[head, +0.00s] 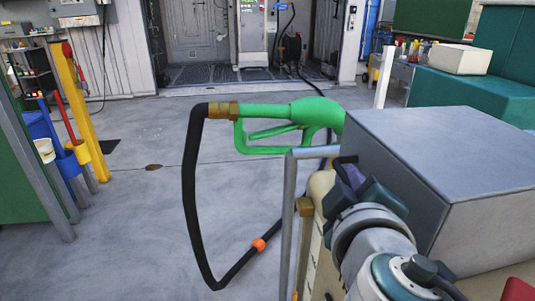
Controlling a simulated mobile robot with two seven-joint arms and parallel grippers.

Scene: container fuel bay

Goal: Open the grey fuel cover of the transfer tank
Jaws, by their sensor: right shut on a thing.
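A large grey box-like cover (430,150) fills the right of the head view, above a beige body (322,225) that shows only in part. My right gripper (358,180) reaches up from the lower right to the cover's near left edge. Its dark fingers are shut there, apparently on the cover's edge; the exact contact is hidden by the gripper itself. A green fuel nozzle (255,111) with a brass collar and a black hose (190,200) is behind and left of the cover, its right end hidden. My left gripper is not in view.
A grey metal rail (288,220) stands just left of my right gripper. The hose hangs in a loop with an orange ring (259,244). A yellow post (84,120) and blue bins (67,160) stand at the left. The concrete floor between is mostly clear.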

